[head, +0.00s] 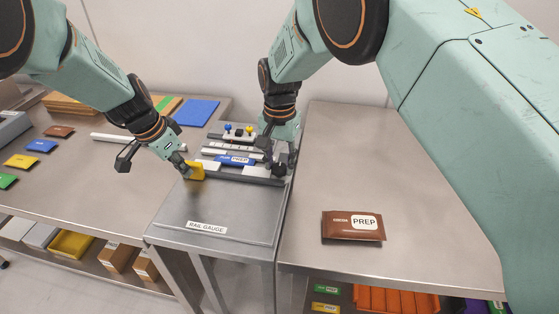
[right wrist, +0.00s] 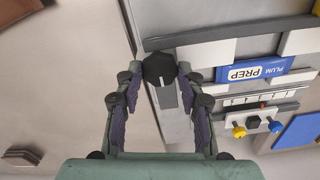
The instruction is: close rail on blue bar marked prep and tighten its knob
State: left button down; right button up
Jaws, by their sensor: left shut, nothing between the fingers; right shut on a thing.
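The blue bar marked PREP (head: 236,161) lies in the rail gauge, between pale blocks; it also shows in the right wrist view (right wrist: 250,71), reading PLUM PREP. A dark rail (head: 240,178) runs along its near side, with a narrow gap visible in the right wrist view (right wrist: 220,30). My right gripper (right wrist: 160,75) is shut on the black knob (right wrist: 159,68) at the rail's right end. In the head view my right gripper (head: 279,166) partly hides that knob. My left gripper (head: 184,170) is shut and empty, against or just beside a yellow block (head: 196,172) at the rail's left end.
The gauge stand carries a RAIL GAUGE label (head: 207,227). Small blue and yellow knobs (right wrist: 275,126) sit on its far side. A brown PREP packet (head: 352,226) lies on the right table, otherwise largely clear. Coloured packets (head: 41,146) and a blue sheet (head: 197,112) lie on the left table.

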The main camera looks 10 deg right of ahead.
aim_at(280, 168)
pick_arm(q)
jog(key=shift+w, duration=0.1)
pick_arm(e)
jog(key=shift+s+f, duration=0.1)
jog(key=shift+s, duration=0.05)
dwell(0.3)
jog(key=o, duration=1.2)
jog(key=shift+c, duration=0.2)
notch_tip(280, 168, up, 12)
